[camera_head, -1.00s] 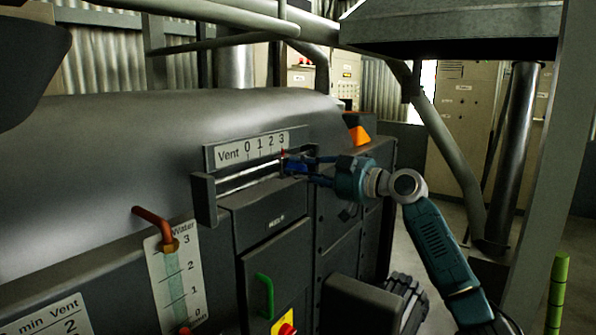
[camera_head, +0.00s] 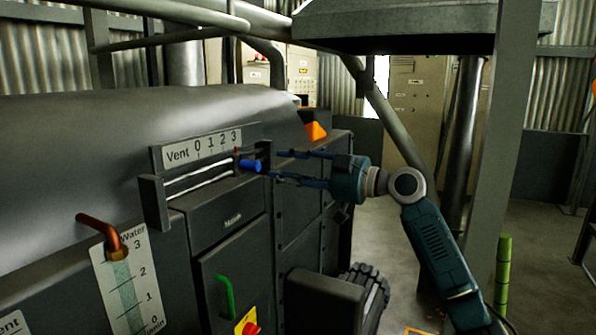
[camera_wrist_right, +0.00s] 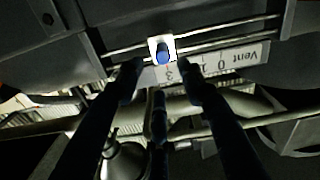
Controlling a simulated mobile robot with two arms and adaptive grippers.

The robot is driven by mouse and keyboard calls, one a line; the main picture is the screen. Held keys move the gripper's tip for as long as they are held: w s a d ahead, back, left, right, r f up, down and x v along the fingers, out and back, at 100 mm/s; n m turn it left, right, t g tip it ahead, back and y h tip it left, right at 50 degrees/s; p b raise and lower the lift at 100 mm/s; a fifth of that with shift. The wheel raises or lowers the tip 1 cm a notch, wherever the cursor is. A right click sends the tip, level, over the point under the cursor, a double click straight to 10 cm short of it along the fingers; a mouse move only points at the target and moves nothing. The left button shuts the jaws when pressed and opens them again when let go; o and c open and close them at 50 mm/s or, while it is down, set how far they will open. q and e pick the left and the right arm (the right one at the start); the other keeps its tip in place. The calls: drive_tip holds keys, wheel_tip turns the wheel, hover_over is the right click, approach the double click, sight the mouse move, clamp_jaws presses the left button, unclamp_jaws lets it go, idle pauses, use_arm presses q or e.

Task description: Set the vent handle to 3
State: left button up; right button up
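The vent handle is a blue knob (camera_head: 250,166) on a slider that runs on two rails below the vent scale plate (camera_head: 203,146), marked 0 to 3. Its red pointer stands at about the 3, at the right end of the rails. My right gripper (camera_head: 275,165) is open, just right of the knob and apart from it, fingers pointing at it. In the right wrist view the blue knob (camera_wrist_right: 163,52) lies ahead, between the spread fingers (camera_wrist_right: 160,75), with nothing held. The left gripper is not in view.
Below are a green handle (camera_head: 224,296), a red knob on a yellow plate (camera_head: 247,323) and a water gauge (camera_head: 127,280) with an orange pipe. A grey post (camera_head: 508,150) stands right of my right arm. Floor is open at the right.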

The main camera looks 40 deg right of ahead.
drive_tip(key=shift+v, duration=1.55)
